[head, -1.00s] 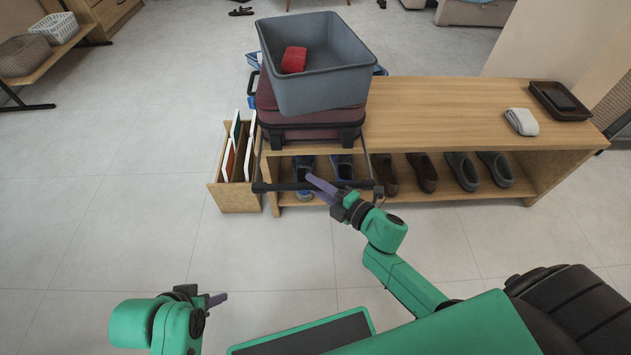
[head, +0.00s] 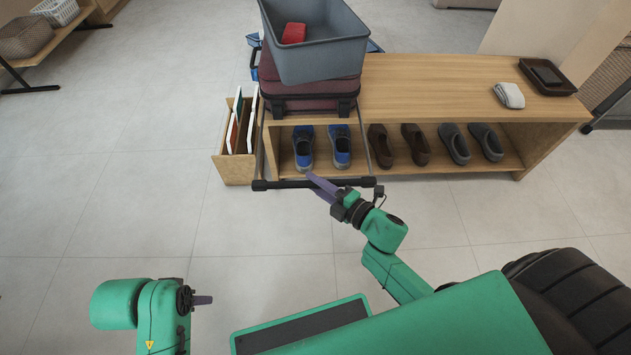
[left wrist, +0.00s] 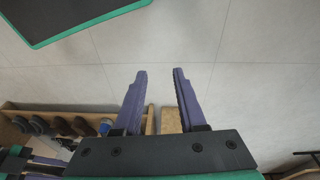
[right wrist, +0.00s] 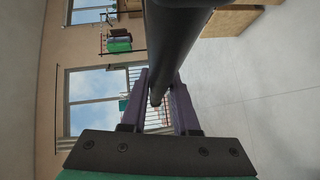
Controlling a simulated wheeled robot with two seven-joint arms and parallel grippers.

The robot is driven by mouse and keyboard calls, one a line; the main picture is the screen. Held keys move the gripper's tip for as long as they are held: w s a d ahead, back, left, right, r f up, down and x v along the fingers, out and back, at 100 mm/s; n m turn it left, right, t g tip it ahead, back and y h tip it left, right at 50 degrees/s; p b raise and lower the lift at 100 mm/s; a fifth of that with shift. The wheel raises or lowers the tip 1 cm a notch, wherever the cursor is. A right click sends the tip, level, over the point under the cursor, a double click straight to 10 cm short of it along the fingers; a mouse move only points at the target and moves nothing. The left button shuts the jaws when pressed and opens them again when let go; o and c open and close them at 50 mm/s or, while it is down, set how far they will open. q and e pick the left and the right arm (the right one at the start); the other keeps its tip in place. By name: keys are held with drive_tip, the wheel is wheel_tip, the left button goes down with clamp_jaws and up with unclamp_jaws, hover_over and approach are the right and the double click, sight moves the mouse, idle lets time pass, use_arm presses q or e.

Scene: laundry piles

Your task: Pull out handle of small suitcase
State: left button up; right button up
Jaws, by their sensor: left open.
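The small maroon suitcase (head: 311,92) lies on the left end of the wooden bench, under a grey bin (head: 315,52). Its handle sticks out over the bench front towards me: two thin rods end in a black crossbar (head: 287,184). My right gripper (head: 320,184) is at the crossbar, right of its middle. In the right wrist view the dark bar (right wrist: 176,45) runs between the purple fingers, which appear closed against its sides. My left gripper (head: 204,300) is low at the left, away from the suitcase. In the left wrist view it is open and empty (left wrist: 160,74).
A red item (head: 294,33) lies in the bin. The bench (head: 430,88) holds a grey cloth (head: 509,95) and a dark tray (head: 548,77), with several shoes on its lower shelf. A wooden holder (head: 235,170) stands left of the bench. The floor (head: 100,190) at left is clear.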

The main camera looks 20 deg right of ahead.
use_arm(q)
drive_tip(key=shift+s, duration=0.1)
use_arm(e)
drive_tip(key=o, duration=0.3)
drive_tip(key=shift+s, duration=0.2)
drive_tip(key=shift+s+d, duration=0.2)
drive_tip(key=shift+s, duration=0.05)
use_arm(q)
wheel_tip(320, 180, down, 7)
drive_tip(key=w+p, duration=0.1)
drive_tip(key=p, duration=0.1)
drive_tip(key=shift+a+r, duration=0.15)
drive_tip(key=shift+r, duration=0.05)
use_arm(e)
drive_tip(key=v, duration=1.4)
